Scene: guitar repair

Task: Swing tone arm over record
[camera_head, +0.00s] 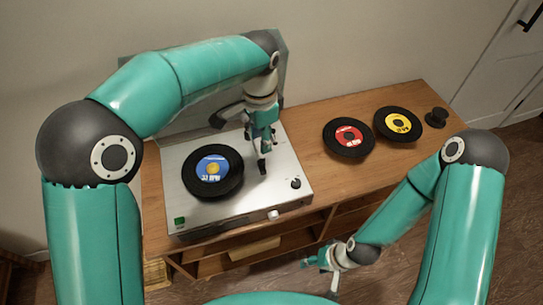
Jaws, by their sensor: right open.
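The silver turntable (188,214) sits on the left part of the wooden cabinet. A black record with a blue label (212,168) lies on its platter. My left gripper (262,170) points down over the turntable's right side, just right of the record. Its fingers look close together, but I cannot tell whether they are shut on anything. The tone arm cannot be made out clearly; my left gripper and wrist cover that area. My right gripper (319,278) is open and empty, low in front of the cabinet, away from the turntable.
A red-label record (349,138) and a yellow-label record (398,124) lie on the cabinet top (310,120) to the right. A small black round object (436,118) stands beside them. A dark knob (295,183) is on the turntable's right side. Open shelves are below.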

